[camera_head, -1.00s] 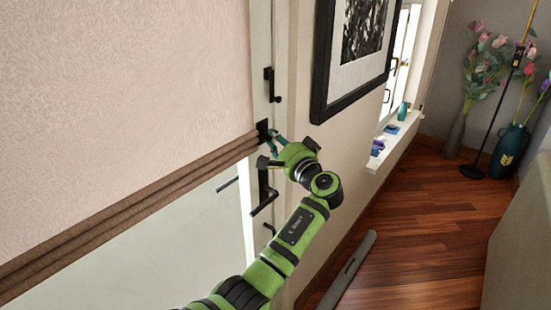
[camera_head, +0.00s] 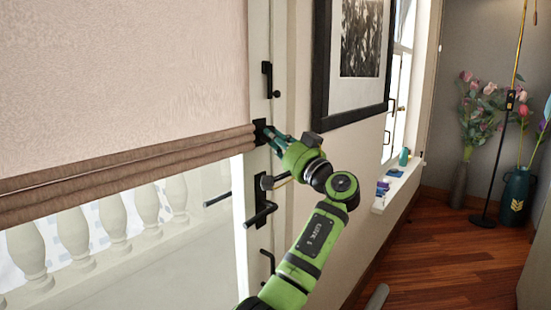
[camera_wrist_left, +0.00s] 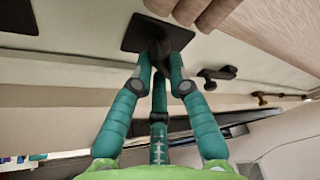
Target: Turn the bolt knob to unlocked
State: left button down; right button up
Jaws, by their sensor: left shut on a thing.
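The bolt knob's black square plate (camera_head: 261,131) is on the white door frame, beside the lower folds of the blind. It also shows at the top of the left wrist view (camera_wrist_left: 150,36). The small dark knob (camera_wrist_left: 158,57) stands out from the plate there, partly hidden by fingertips. My left gripper (camera_head: 270,135) has its green fingers at the plate. In the left wrist view my gripper (camera_wrist_left: 159,70) is shut on the knob, with fingers on both sides. Whether the knob has turned is hard to tell. My right gripper is out of view.
A black latch (camera_head: 268,78) is above the plate. A black lever handle (camera_head: 262,212) is below my gripper, with another latch (camera_head: 268,262) lower. The pleated blind (camera_head: 120,172) hangs close on the left. A framed picture (camera_head: 350,55) hangs to the right.

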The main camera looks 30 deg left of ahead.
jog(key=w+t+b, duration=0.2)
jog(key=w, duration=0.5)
pick_arm(q)
jog(key=shift+w+n+g+y+p, duration=0.1)
jog(key=shift+n+g+y+p, duration=0.2)
jog(key=shift+n+g, duration=1)
jog(key=shift+w+n+g+y+p, duration=0.1)
jog(key=shift+n+g+y+p, duration=0.2)
jog(key=shift+n, duration=1.95)
jog(key=shift+w+n+g+y+p, duration=0.1)
jog(key=shift+n+g+y+p, duration=0.2)
jog(key=shift+n+g, duration=1.05)
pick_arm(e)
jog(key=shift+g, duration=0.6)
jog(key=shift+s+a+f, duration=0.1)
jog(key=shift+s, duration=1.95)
pick_arm(q)
jog(key=shift+n+t, duration=0.4)
jog(key=shift+t, duration=0.05)
jog(key=c, duration=1.2)
grip_release()
jog(key=shift+s+a, duration=0.1)
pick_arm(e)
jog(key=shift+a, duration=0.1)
pick_arm(q)
jog(key=v, duration=1.2)
